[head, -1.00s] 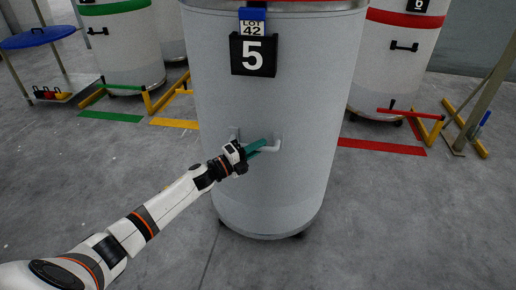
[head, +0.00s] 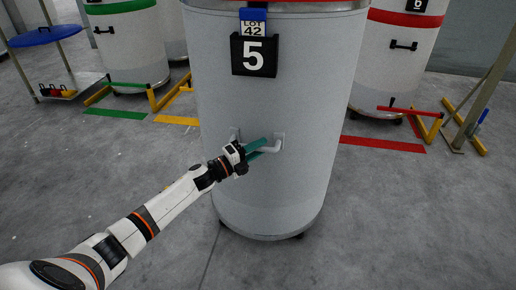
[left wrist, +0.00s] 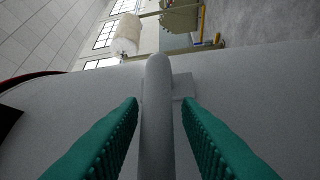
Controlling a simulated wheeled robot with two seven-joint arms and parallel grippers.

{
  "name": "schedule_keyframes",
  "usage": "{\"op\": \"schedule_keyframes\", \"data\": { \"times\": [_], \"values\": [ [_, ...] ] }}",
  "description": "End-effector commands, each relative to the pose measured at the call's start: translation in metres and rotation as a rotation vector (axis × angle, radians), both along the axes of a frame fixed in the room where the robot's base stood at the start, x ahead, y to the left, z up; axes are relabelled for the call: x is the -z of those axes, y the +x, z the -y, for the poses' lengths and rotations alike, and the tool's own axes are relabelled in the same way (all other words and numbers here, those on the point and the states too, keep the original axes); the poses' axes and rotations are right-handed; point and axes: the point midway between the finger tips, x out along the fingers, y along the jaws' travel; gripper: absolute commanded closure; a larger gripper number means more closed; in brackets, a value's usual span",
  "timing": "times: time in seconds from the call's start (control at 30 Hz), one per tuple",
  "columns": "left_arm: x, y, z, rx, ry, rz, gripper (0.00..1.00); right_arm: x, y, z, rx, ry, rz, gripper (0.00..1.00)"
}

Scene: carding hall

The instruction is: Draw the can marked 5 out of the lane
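The can marked 5 (head: 300,200) is a tall grey-white drum with a red rim, standing upright in the middle of the head view. It has a black 5 plate (head: 254,56) with a blue LOT 42 tag above. Its pale handle (head: 270,150) is low on the front; in the left wrist view the handle bar (left wrist: 157,110) runs between the two teal fingers. My left gripper (head: 257,148) is closed in around the bar, with thin gaps visible beside it near the fingertips (left wrist: 160,108). The can hides the floor behind it. My right gripper is out of view.
A green-banded can (head: 128,50) stands back left, a red-banded can (head: 393,65) back right. Yellow floor frames (head: 475,140) and a red floor stripe (head: 382,144) lie near them. The front floor is clear on the right.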

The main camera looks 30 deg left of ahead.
Motion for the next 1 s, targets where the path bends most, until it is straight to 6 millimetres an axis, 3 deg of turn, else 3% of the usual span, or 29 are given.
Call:
{"op": "schedule_keyframes", "data": {
  "times": [0.43, 1.0],
  "values": [
    [0.000, -0.006, -0.004, -0.001, -0.001, 0.001, 0.58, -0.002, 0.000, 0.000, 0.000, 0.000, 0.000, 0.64],
    [0.015, -0.095, -0.054, -0.001, -0.001, -0.001, 0.58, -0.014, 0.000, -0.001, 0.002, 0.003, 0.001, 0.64]
  ]
}}
